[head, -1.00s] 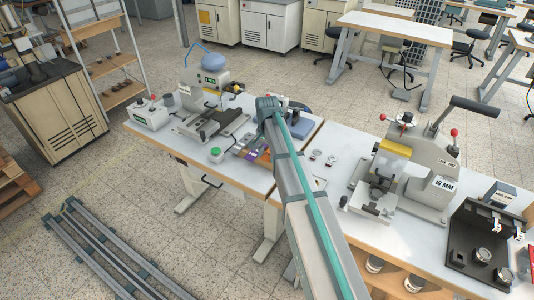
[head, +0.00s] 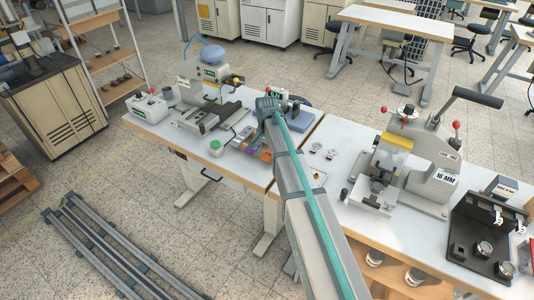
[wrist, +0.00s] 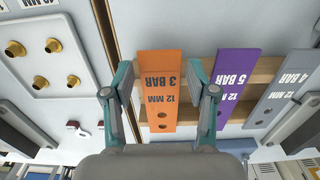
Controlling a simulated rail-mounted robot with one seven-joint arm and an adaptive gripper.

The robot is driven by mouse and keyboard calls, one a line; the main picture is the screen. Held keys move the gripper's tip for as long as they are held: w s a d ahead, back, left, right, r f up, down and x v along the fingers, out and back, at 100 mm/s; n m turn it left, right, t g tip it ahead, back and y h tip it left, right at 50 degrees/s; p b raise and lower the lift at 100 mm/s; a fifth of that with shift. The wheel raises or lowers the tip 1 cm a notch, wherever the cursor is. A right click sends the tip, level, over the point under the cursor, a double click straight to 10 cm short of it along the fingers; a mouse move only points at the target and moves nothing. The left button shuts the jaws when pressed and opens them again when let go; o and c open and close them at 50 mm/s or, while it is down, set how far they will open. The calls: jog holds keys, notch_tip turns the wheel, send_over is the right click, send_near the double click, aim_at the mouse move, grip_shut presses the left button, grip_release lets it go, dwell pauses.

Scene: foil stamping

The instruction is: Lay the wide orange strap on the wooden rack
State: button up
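In the wrist view the wide orange strap (wrist: 163,90), marked "3 BAR 12 MM", has two holes near its lower end. It appears to lie flat across the wooden rack (wrist: 204,70), at the rack's left end. My gripper (wrist: 166,115) is open around it, with one finger on each side and gaps between the fingers and the strap's edges. Part of the orange strap (head: 263,153) shows beside my arm in the head view. My gripper is hidden behind my arm there.
A purple strap (wrist: 233,85) and a grey strap (wrist: 287,90) lie right of the orange one. A grey plate with brass studs (wrist: 52,50) is at the left. In the head view, a press marked "16 MM" (head: 445,182) stands on the bench's right side.

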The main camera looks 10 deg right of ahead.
jog(key=shift+o, duration=0.8)
jog(key=shift+r, duration=0.1)
notch_tip(320, 180, up, 12)
dwell(0.3)
